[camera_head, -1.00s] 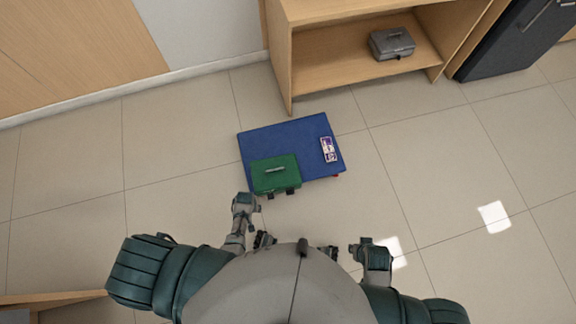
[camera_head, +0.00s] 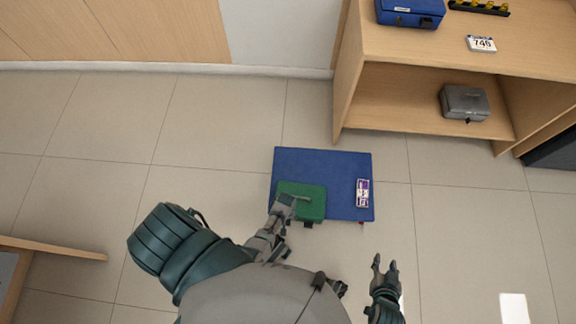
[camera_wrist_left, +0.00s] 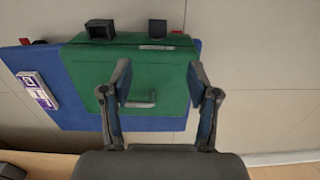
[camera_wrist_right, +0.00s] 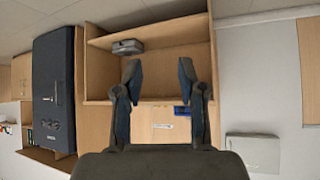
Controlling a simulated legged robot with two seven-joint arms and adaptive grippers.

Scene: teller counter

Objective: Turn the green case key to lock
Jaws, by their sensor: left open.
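The green case (camera_head: 314,205) lies on the near part of a blue mat (camera_head: 325,165) on the floor. In the left wrist view the green case (camera_wrist_left: 160,68) shows its grey handle (camera_wrist_left: 141,104) and two dark latch-like blocks (camera_wrist_left: 100,30) on its far edge. I cannot make out a key. My right gripper (camera_head: 385,265) is open and empty, right of and nearer than the mat.
A purple-and-white item (camera_head: 362,193) lies on the mat's right side. A wooden shelf unit (camera_head: 420,105) stands behind, with a grey case (camera_head: 466,102) inside and a blue case (camera_head: 410,12) and a number card (camera_head: 481,43) on top. Floor right of the mat is clear.

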